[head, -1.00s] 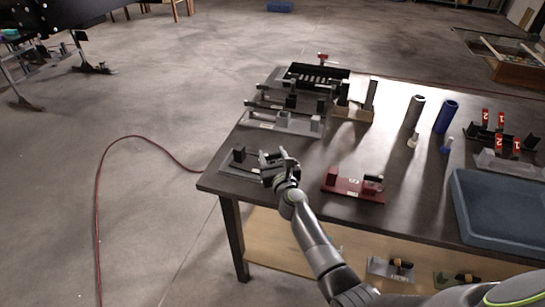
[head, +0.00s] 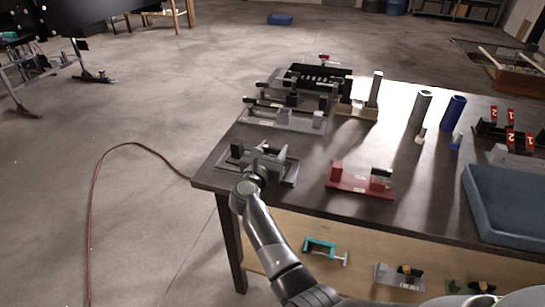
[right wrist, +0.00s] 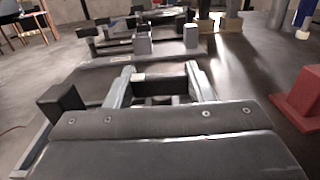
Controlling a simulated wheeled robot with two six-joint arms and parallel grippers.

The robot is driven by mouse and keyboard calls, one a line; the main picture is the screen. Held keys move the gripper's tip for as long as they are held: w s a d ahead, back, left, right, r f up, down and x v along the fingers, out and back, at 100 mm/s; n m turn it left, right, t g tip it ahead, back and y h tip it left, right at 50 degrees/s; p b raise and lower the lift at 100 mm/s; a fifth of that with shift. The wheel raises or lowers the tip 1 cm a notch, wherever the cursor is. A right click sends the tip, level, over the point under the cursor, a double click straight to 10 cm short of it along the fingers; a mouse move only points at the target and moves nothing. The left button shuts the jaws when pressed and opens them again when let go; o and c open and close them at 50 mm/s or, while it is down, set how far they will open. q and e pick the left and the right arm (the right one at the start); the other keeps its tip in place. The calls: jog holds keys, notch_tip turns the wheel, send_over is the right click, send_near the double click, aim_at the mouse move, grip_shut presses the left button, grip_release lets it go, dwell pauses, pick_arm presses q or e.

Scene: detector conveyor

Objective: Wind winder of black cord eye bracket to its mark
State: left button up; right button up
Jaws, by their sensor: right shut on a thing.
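A bracket with a flat grey base (head: 228,165) and an upright dark block (head: 237,150) sits at the table's near left corner. The dark block also shows in the right wrist view (right wrist: 62,102), left of my fingers. My right gripper (head: 268,154) is over the right part of this base. In the right wrist view its two grey fingers (right wrist: 160,76) are on either side of a small dark piece (right wrist: 160,88), apparently the winder, and are shut on it. My gripper hides most of the winder, and I cannot make out a cord or the mark. My left gripper is not in view.
A red bracket (head: 350,182) stands just right of my right gripper. Several grey and black fixtures (head: 285,121) stand behind it. Grey (head: 419,108) and blue (head: 450,113) tubes and a blue tray (head: 505,200) are farther right. A turquoise clamp (head: 320,245) lies on the lower shelf.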

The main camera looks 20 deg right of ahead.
dwell(0.5)
jog(key=o, duration=1)
